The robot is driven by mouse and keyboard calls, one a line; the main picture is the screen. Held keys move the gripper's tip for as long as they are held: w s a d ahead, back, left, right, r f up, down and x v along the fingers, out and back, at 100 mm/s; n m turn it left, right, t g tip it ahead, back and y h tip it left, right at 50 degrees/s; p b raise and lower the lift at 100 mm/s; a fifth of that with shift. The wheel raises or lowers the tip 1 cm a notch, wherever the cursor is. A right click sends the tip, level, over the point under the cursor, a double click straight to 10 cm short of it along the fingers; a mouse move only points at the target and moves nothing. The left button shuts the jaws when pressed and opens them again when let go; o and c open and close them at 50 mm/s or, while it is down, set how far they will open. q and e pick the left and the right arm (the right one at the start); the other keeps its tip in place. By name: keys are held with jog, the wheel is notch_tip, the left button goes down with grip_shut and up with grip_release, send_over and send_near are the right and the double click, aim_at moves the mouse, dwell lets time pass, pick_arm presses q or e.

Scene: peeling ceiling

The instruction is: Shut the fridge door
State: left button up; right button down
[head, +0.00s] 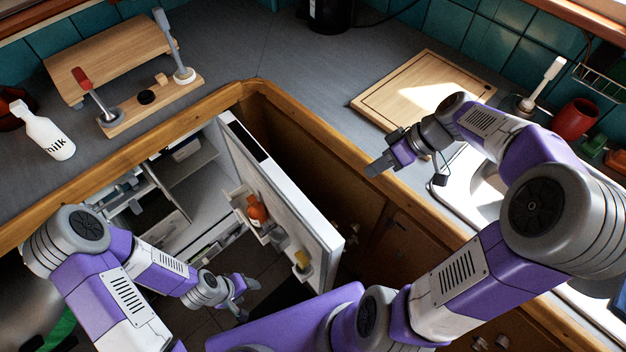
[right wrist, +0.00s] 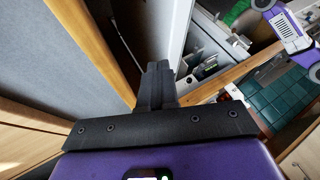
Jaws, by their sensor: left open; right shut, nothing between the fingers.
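The white fridge door (head: 318,222) stands wide open in the head view, swung out from the under-counter fridge (head: 207,176). Its inner shelves hold an orange bottle (head: 256,208) and a small yellow item. Its outer side faces the wooden cabinets on the right. My left gripper (head: 246,298) is open and empty, low in front of the fridge opening, left of the door's lower end. My right gripper (head: 376,168) is shut and empty, above the counter edge, to the right of the door. Its closed fingers also show in the right wrist view (right wrist: 157,88). Neither gripper visibly touches the door.
A milk bottle (head: 45,132) and wooden boards stand on the left counter. A cutting board (head: 420,92) lies on the right counter beside the sink (head: 462,180). Wooden cabinets (head: 335,165) run behind the door, with a dark gap between.

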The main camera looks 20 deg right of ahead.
jog(key=b+x, duration=0.5)
jog(key=x, duration=1.5)
